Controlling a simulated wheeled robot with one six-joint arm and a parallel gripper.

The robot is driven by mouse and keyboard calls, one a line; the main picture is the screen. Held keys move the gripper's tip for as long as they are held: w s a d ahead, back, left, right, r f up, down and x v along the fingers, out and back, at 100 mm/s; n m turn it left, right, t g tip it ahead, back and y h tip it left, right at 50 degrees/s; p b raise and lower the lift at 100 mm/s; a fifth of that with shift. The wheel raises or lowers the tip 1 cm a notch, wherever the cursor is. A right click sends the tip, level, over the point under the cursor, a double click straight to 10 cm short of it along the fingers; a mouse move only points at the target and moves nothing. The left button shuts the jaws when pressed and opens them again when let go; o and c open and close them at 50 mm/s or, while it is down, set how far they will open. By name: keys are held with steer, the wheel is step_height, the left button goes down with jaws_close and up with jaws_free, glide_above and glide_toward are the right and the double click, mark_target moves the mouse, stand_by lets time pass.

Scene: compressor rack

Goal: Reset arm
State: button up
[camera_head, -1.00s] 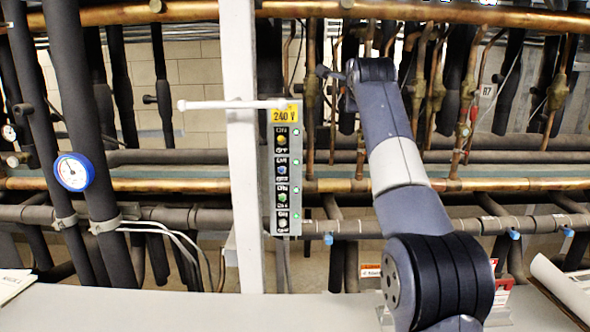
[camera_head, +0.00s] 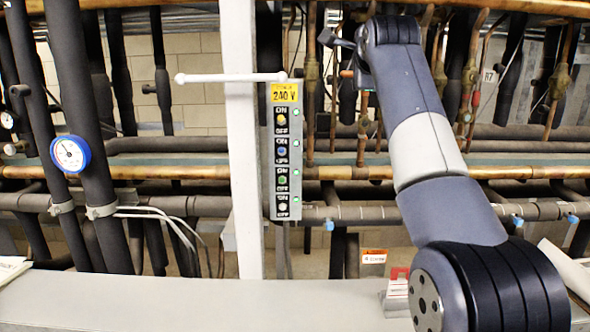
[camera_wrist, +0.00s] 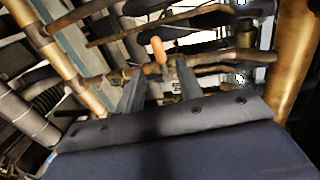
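My gripper (camera_head: 326,38) is at the end of my raised grey arm, in front of the pipes and to the upper right of the switch panel. In the wrist view, its two fingers (camera_wrist: 158,68) stand apart with nothing held between them. A small orange part (camera_wrist: 158,49) shows beyond the fingertips; I cannot tell its distance. The switch panel (camera_head: 283,150) hangs on a white post, with a yellow 240 V label (camera_head: 285,93), several coloured switches and green lights beside them.
Copper and dark insulated pipes fill the rack behind. A white horizontal bar (camera_head: 230,78) crosses the post (camera_head: 240,180). A blue-rimmed gauge (camera_head: 70,154) is at left. A grey ledge (camera_head: 150,305) runs along the front, with a red-and-white box (camera_head: 397,283) beside my arm.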

mark_target(351, 73)
steer(key=w+p, duration=0.1)
steer(key=w, duration=0.2)
steer(key=w+f+p, duration=0.1)
steer(key=w, duration=0.1)
steer(key=w+p, duration=0.1)
steer(key=w, duration=0.2)
steer(key=shift+w+f+p, duration=0.25)
steer(key=shift+w+p, duration=0.05)
steer(key=shift+p, duration=0.05)
steer(key=shift+w+f+n, duration=0.1)
steer(key=shift+f+n, duration=0.2)
steer(key=shift+s+f+n+h, duration=0.2)
steer(key=shift+n+h, duration=0.1)
steer(key=shift+n, duration=0.2)
steer(key=shift+w+f, duration=0.1)
steer(key=shift+f, duration=0.05)
